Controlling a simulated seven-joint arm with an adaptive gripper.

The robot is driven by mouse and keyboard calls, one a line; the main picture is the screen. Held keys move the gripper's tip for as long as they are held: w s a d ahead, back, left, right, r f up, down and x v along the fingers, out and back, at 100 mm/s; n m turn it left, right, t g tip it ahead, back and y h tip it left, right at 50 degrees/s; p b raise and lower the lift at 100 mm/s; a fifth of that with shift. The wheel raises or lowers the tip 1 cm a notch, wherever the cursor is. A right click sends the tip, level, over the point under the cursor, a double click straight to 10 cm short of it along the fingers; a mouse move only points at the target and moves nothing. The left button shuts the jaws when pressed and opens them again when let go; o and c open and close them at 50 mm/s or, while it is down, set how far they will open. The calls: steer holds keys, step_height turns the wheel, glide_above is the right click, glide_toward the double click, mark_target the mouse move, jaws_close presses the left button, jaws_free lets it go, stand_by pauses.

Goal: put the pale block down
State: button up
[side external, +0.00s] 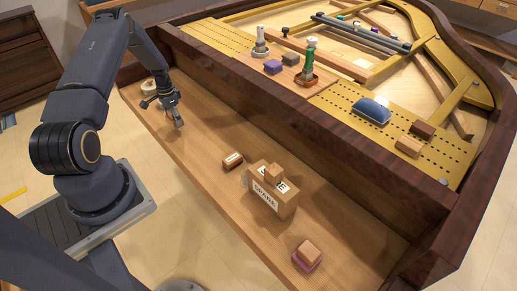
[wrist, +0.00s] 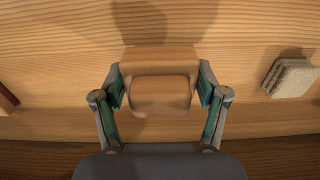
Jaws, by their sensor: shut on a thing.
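The pale block is a light wooden piece (wrist: 160,92) between the two fingers of my gripper (wrist: 160,88) in the wrist view. The fingers press on its left and right sides. Its shadow falls on the wooden board beyond it; I cannot tell the exact gap to the board. In the side external view my gripper (side external: 172,108) is at the far left end of the long wooden key bed (side external: 205,120), pointing down. The block is too small there to make out clearly.
A beige rough block (wrist: 291,78) lies to the right in the wrist view, and a reddish-brown piece (wrist: 6,100) at the left edge. A small brown block (side external: 232,161), a cardboard box (side external: 272,196) with a block on top, and a stacked pair (side external: 307,254) stand further along.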

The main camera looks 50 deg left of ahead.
steer(key=shift+w+f, duration=0.1)
steer(key=shift+f, duration=1.45)
steer(key=shift+f, duration=0.15)
steer(key=o, duration=1.4)
